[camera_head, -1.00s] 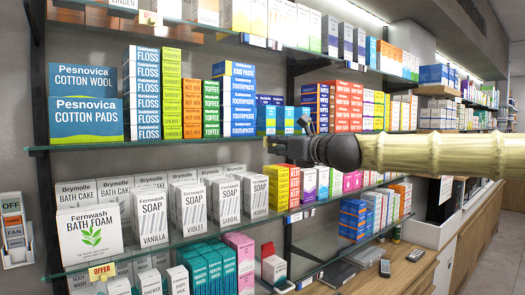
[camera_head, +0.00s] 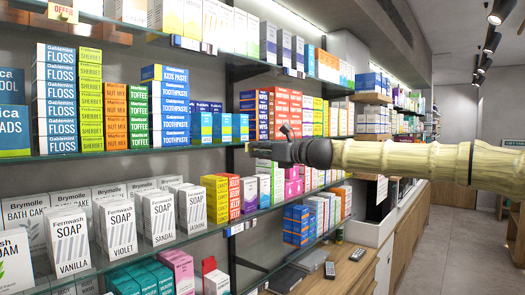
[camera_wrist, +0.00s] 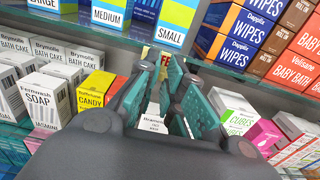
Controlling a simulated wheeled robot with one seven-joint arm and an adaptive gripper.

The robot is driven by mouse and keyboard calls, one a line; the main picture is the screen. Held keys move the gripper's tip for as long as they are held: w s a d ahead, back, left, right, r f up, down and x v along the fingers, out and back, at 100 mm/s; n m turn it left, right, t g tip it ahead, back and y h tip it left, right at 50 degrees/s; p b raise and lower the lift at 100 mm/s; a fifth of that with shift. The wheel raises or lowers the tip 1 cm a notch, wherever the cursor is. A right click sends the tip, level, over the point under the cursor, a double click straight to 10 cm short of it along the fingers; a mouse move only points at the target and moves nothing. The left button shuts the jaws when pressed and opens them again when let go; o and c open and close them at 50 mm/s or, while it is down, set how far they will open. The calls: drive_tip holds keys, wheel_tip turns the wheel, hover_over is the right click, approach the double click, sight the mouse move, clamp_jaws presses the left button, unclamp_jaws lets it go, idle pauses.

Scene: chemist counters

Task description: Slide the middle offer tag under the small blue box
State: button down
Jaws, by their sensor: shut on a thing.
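The small blue box (camera_wrist: 176,24), marked SMALL, stands on the middle shelf in the wrist view, at the right end of a row with the medium and large ones. It also shows in the head view (camera_head: 240,127). My gripper (camera_wrist: 164,92) is shut on a yellow offer tag (camera_wrist: 165,64) with red letters, partly hidden by the teal fingers. The tag is near the shelf edge below the small blue box; whether it touches the edge I cannot tell. In the head view my gripper (camera_head: 252,149) is just below and right of that box.
Another offer tag (camera_head: 62,13) hangs on the upper shelf edge. Soap boxes (camera_head: 118,228), candy boxes (camera_wrist: 92,90) and a white box marked CUBES (camera_wrist: 232,110) stand on the lower shelf around my gripper. Orange and navy wipes boxes (camera_wrist: 238,38) stand right of the small blue box.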

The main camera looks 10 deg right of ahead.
drive_tip(key=shift+w+d, duration=0.15)
drive_tip(key=c, duration=1.5)
unclamp_jaws()
drive_tip(key=shift+a, duration=0.25)
drive_tip(key=shift+d, duration=0.2)
drive_tip(key=v, duration=1.2)
